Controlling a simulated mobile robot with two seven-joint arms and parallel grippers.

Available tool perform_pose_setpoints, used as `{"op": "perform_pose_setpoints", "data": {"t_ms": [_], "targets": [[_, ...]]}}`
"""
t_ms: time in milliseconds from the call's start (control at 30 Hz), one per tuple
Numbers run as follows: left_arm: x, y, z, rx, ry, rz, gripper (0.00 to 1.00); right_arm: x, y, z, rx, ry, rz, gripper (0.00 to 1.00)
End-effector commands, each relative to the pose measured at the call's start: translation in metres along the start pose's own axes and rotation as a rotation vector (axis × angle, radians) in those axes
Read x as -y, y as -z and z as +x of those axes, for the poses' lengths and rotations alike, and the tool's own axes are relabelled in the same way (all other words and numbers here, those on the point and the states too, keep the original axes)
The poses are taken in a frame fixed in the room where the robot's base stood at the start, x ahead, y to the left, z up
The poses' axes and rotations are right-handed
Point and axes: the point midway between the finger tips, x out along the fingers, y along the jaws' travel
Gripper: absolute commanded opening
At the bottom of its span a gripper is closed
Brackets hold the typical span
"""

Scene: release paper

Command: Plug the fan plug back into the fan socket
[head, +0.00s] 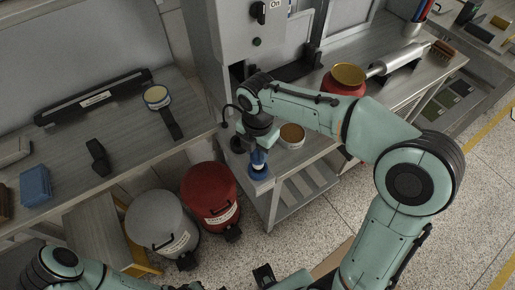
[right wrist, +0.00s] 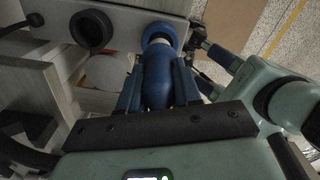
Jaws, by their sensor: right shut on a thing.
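My right gripper (head: 259,157) reaches down at the front left corner of the right-hand workbench. In the right wrist view its two fingers (right wrist: 158,88) are shut on a blue plug (right wrist: 156,72). The plug's pale front end lines up with a blue ring-shaped socket (right wrist: 160,31) on the bench's edge panel. The blue ring also shows in the head view (head: 258,173). The plug's tip is at the ring, but I cannot tell how deep it sits. A black round socket (right wrist: 91,29) is beside it, empty. My left arm shows at the bottom left; its gripper is not clear.
A grey cabinet (head: 232,40) stands behind the right gripper. A tin with a brown top (head: 291,135) and a red jar with a gold lid (head: 345,80) stand on the bench. A red bin (head: 209,190) and a grey bin (head: 160,222) stand on the floor to the left.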

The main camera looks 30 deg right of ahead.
Motion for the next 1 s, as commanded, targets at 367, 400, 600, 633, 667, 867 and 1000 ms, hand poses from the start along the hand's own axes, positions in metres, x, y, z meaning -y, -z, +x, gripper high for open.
{"op": "perform_pose_setpoints", "data": {"t_ms": [367,400,600,633,667,867,1000], "targets": [[-0.001,0.001,-0.003,-0.002,-0.001,0.0,0.0,0.0,0.0,0.0,0.0,-0.001,0.0,0.0],[-0.001,0.001,-0.003,-0.002,-0.001,0.0,0.0,0.0,0.0,0.0,0.0,-0.001,0.0,0.0],[-0.001,0.0,-0.001,-0.001,0.0,0.0,0.0,0.0,0.0,0.002,0.0,-0.001,0.0,0.0],[0.0,0.0,-0.001,0.0,0.0,0.0,0.0,0.0,0.0,0.003,0.0,-0.001,0.0,0.0],[0.0,0.0,0.0,0.0,0.0,0.0,0.0,0.0,0.0,0.003,0.0,-0.001,0.0,0.0],[0.001,-0.001,0.003,0.001,0.001,-0.001,0.0,0.0,0.0,0.009,0.0,-0.001,0.0,0.0],[0.002,-0.001,0.005,0.003,0.001,-0.001,0.0,0.0,0.0,0.012,0.0,0.0,0.0,0.0]]}}
